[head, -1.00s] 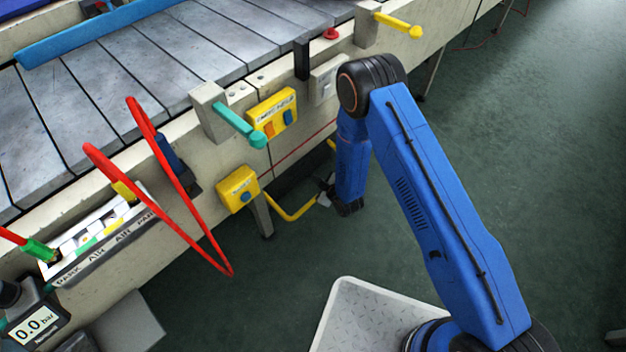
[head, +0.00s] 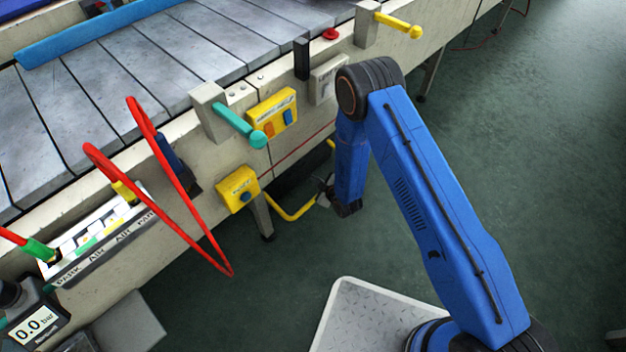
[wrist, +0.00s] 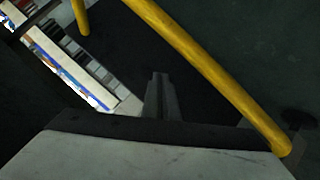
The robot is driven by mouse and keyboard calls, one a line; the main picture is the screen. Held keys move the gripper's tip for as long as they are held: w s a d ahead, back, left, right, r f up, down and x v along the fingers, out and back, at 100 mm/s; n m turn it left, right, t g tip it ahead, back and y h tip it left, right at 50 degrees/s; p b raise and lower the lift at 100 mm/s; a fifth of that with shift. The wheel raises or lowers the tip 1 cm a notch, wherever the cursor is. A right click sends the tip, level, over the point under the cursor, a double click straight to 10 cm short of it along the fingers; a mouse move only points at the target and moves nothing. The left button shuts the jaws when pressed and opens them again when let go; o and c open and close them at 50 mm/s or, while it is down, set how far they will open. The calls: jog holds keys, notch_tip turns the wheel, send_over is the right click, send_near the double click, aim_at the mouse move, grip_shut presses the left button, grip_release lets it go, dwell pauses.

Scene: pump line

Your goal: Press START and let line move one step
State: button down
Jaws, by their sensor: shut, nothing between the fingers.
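A yellow box (head: 271,118) with an orange button (head: 269,130) and a blue button (head: 288,116) is on the side of the conveyor line (head: 120,80). A second yellow box (head: 238,190) with one blue button (head: 245,197) is mounted lower. The labels are too small to read, so I cannot tell which button is START. My gripper (wrist: 160,78) is shut and empty in the wrist view, near a yellow bar (wrist: 200,62). In the head view it is small and partly hidden by my arm, low beside the line and right of both boxes, touching neither.
A teal lever (head: 240,126) sticks out just left of the upper box. A yellow lever (head: 400,24) and a red button (head: 331,34) are farther along. A red hose loop (head: 190,205) hangs at left. A bent yellow bar (head: 293,213) is below. Floor at right is clear.

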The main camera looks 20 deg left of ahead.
jog(key=shift+w+a+f, duration=0.1)
jog(key=shift+a+f, duration=0.15)
jog(key=shift+f, duration=0.7)
dwell(1.1)
jog(key=shift+r, duration=0.1)
dwell(0.5)
jog(key=shift+s+d+r, duration=0.1)
jog(key=shift+d+r, duration=0.1)
jog(key=shift+r, duration=0.5)
jog(key=shift+s+d+r, duration=0.1)
jog(key=shift+d+r, duration=0.05)
jog(key=shift+r, duration=0.5)
jog(key=shift+d+r, duration=0.2)
jog(key=shift+r, duration=0.5)
jog(key=shift+r, duration=0.1)
jog(key=r, duration=0.3)
jog(key=d+r, duration=0.1)
jog(key=shift+s+r, duration=0.25)
jog(key=shift+r, duration=0.1)
